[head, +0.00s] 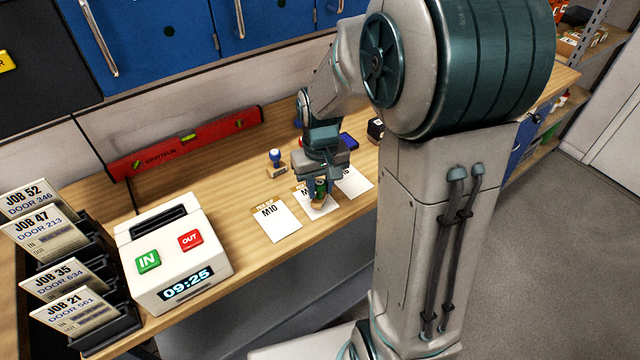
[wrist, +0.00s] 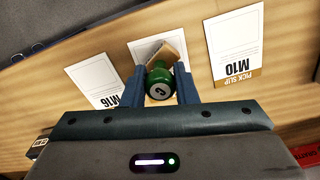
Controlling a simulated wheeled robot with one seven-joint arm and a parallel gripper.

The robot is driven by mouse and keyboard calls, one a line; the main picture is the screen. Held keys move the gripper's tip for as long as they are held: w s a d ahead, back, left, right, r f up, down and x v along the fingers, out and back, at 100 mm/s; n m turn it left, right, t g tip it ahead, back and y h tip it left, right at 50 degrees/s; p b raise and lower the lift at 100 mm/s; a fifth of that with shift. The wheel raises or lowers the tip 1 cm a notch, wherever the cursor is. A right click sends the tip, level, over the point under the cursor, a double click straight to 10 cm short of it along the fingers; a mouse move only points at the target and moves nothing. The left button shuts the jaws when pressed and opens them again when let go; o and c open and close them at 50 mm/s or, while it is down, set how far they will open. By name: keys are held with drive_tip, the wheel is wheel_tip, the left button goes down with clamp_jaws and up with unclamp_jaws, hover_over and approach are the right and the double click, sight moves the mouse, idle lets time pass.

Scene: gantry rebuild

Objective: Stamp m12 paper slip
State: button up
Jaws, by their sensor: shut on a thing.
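My gripper (head: 320,190) is shut on a green-handled stamp (wrist: 160,78) with a wooden base. It holds the stamp over the middle paper slip (head: 316,212), which also shows in the wrist view (wrist: 142,50). Only an "M" of that slip's label shows in the head view; the gripper hides the rest. I cannot tell whether the stamp's base touches the paper. The M10 slip (head: 280,225) lies to the left in the head view and on the right in the wrist view (wrist: 233,42). The M16 slip (wrist: 95,78) lies on the other side.
A blue-handled stamp (head: 275,157) stands behind the slips. A blue pad (head: 348,141) and a dark box (head: 375,129) are behind right. A white time clock (head: 172,250) and a card rack (head: 110,325) stand left. A red level (head: 185,143) leans at the back.

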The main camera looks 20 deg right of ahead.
drive_tip(key=shift+f+b, duration=0.4)
drive_tip(key=shift+f, duration=0.15)
idle(1.2)
drive_tip(key=shift+r+p, duration=2.65)
drive_tip(key=shift+r, duration=0.95)
drive_tip(key=shift+f, duration=0.1)
